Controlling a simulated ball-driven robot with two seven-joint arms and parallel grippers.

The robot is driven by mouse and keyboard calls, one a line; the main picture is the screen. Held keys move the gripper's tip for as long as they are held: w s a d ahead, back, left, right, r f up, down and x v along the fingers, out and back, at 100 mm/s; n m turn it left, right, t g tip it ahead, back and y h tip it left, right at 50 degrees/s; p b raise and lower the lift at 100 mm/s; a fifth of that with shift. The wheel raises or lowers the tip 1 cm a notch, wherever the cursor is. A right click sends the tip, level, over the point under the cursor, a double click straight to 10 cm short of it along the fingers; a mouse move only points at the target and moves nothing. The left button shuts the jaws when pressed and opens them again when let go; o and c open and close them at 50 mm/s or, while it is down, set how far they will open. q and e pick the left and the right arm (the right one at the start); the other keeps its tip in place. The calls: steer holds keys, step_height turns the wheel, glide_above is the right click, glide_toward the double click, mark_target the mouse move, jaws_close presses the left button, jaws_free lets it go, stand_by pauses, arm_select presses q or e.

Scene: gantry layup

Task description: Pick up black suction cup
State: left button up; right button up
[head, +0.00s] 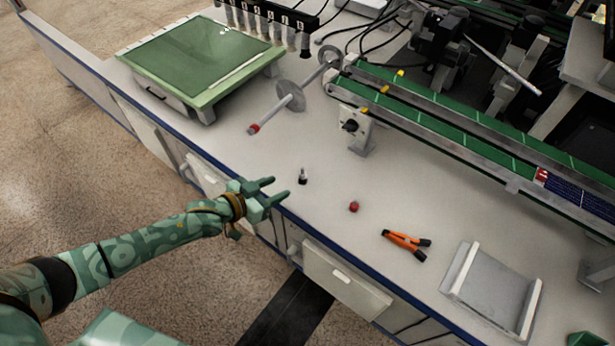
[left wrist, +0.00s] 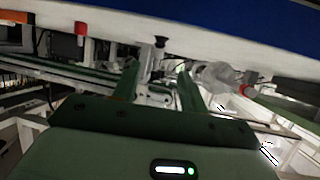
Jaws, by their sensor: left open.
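The black suction cup (head: 303,180) stands on the white bench near its front edge, black part down, with a thin metallic stem upward. My left gripper (head: 268,189) is open and empty at the bench's front edge, just left of the cup, its fingers pointing toward it. In the left wrist view, which looks upside down, the cup (left wrist: 160,43) shows beyond the gap between the two open fingers (left wrist: 158,84). The cup is apart from the fingers. A small green piece at the head view's bottom right corner may be my right gripper; I cannot tell.
A red knob-like piece (head: 353,207), orange pliers (head: 404,243) and a grey tray (head: 490,287) lie to the right. A grey rod with discs (head: 290,96) lies behind the cup. A green-topped box (head: 198,62) and a conveyor rail (head: 440,115) stand farther back.

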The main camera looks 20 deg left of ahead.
mark_target(300, 179)
arm_select(q)
steer(key=b+x, duration=0.2)
steer(key=x, duration=0.3)
steer(key=shift+f, duration=0.25)
steer(key=shift+w+d+f+b, duration=0.15)
steer(key=shift+w+d+b, duration=0.15)
steer(key=shift+w, duration=0.2)
steer(key=b+x, duration=0.2)
steer(key=x, duration=0.2)
steer(key=shift+b, duration=0.35)
steer(key=shift+w+d, duration=0.1)
steer(key=shift+w, duration=0.1)
steer(key=shift+r, duration=0.2)
jaws_close()
arm_select(e)
steer(key=shift+n+h, duration=0.4)
steer(key=shift+n, duration=0.2)
steer(key=d+f, duration=0.1)
steer(key=f, duration=0.1)
steer(key=w+d+f, duration=0.1)
steer(key=d+f, duration=0.1)
steer(key=shift+w+d+f, duration=0.1)
steer(key=shift+d, duration=0.05)
